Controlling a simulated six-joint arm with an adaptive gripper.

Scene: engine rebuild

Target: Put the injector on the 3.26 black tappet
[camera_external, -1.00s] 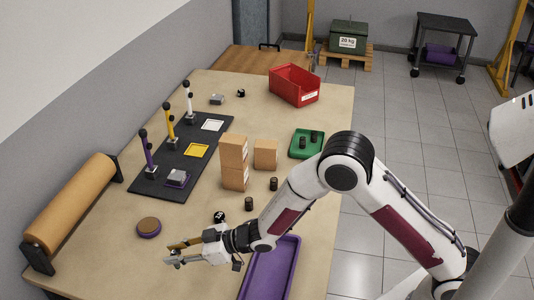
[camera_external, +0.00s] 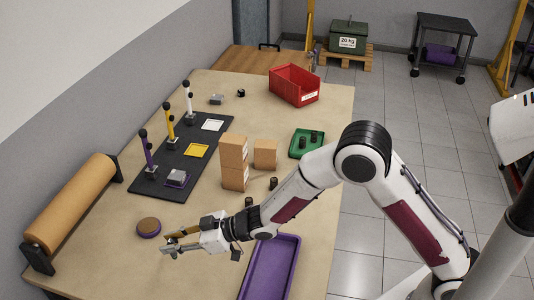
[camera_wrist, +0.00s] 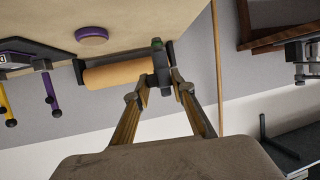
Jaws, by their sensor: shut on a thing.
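My gripper (camera_external: 170,246) is over the near left part of the table, its fingers pointing left. In the wrist view, its fingertips (camera_wrist: 160,84) are shut on a dark, narrow part with a greenish band (camera_wrist: 159,60), probably the injector; in the external view I cannot make this part out. Small black cylinders, which look like tappets, stand near the cardboard boxes: one (camera_external: 273,183) is partly above my arm, another (camera_external: 249,202) is close against it. More dark cylinders (camera_external: 314,136) are in the green tray (camera_external: 296,151). No size marking is readable.
A purple tray (camera_external: 270,270) lies below my arm. A round purple-rimmed piece (camera_external: 149,228) is left of my gripper.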

